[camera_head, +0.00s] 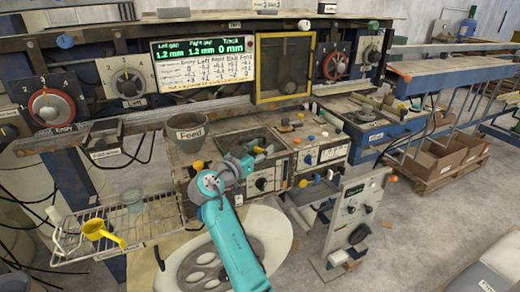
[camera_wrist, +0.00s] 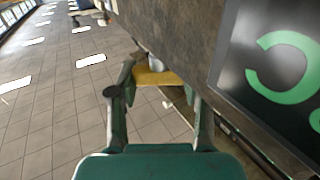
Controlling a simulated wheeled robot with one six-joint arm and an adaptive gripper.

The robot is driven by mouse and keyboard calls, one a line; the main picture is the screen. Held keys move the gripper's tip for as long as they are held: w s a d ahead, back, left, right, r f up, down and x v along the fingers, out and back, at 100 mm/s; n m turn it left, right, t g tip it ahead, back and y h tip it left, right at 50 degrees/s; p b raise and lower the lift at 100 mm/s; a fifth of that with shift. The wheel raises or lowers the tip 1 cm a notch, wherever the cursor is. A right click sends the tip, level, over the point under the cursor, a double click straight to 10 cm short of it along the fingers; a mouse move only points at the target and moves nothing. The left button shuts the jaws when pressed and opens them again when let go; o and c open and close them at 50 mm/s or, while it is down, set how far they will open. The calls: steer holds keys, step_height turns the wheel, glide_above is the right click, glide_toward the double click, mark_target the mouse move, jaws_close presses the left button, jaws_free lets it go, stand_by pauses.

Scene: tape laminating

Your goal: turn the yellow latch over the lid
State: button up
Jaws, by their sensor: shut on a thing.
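My gripper (camera_head: 260,154) is at the front of the middle bench unit, by its recessed top, at the end of my teal arm. In the wrist view its two fingers (camera_wrist: 156,80) are on either side of a yellow piece (camera_wrist: 155,77), which I take for the yellow latch, and are shut on it. A small grey rounded part shows just behind the yellow piece. In the head view the gripper mostly hides this spot, with only a bit of yellow showing. I cannot tell which part is the lid or how far the latch is turned.
A dark panel with a large green sign (camera_wrist: 285,70) stands close to the right finger. A grey Feed bucket (camera_head: 187,131) is left of the gripper. A wire rack (camera_head: 150,222) holds a yellow scoop (camera_head: 100,231). A white control stand (camera_head: 352,215) is at right.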

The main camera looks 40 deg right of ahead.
steer(key=shift+m+g, duration=0.6)
steer(key=shift+g, duration=0.3)
steer(key=shift+f+g+h, duration=0.1)
steer(key=shift+g+h, duration=0.2)
steer(key=shift+g, duration=0.1)
steer(key=o, duration=1.2)
steer(key=a, duration=0.8)
steer(key=s+a, duration=0.1)
steer(key=a, duration=0.3)
steer(key=shift+s, duration=0.1)
